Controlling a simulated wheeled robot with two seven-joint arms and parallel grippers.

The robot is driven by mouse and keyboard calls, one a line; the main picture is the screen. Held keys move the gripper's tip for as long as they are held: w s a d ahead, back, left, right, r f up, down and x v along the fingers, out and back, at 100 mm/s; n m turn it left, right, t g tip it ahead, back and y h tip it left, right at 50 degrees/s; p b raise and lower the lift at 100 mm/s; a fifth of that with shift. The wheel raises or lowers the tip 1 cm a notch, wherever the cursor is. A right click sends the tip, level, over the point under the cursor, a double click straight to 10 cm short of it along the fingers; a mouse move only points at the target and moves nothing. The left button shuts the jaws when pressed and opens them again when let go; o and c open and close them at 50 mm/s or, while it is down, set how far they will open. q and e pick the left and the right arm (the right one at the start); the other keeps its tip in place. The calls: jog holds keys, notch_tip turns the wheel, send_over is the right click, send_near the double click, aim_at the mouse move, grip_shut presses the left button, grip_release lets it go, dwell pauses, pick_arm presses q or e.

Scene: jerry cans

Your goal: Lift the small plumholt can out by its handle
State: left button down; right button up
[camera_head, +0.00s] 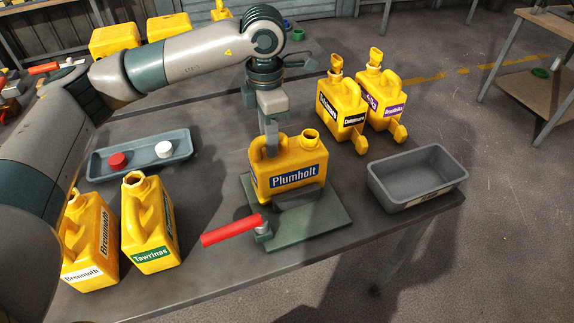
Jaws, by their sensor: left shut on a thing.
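The yellow Plumholt can (298,162) is upright on a green base plate (320,220) near the middle of the table. Its blue label faces me and its open neck is at the right. My left gripper (270,148) reaches down from above and is shut on the can's handle (256,148) at the left of its top. The gripper hides part of the handle. A red lever (231,230) sticks out to the left from the plate's front corner. A dark grey block (298,197) is against the can's lower front. My right gripper is not in view.
Brenmoth (83,248) and Tawrinas (151,255) cans stand at the left. A tray (140,152) with a red and a white cap lies behind them. Two yellow cans with spouts (343,105) (385,95) stand at the back right. An empty grey bin (418,178) is at the right edge.

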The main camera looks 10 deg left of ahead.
pick_arm(q)
jog(key=shift+r+p, duration=1.2)
jog(key=shift+r, duration=2.55)
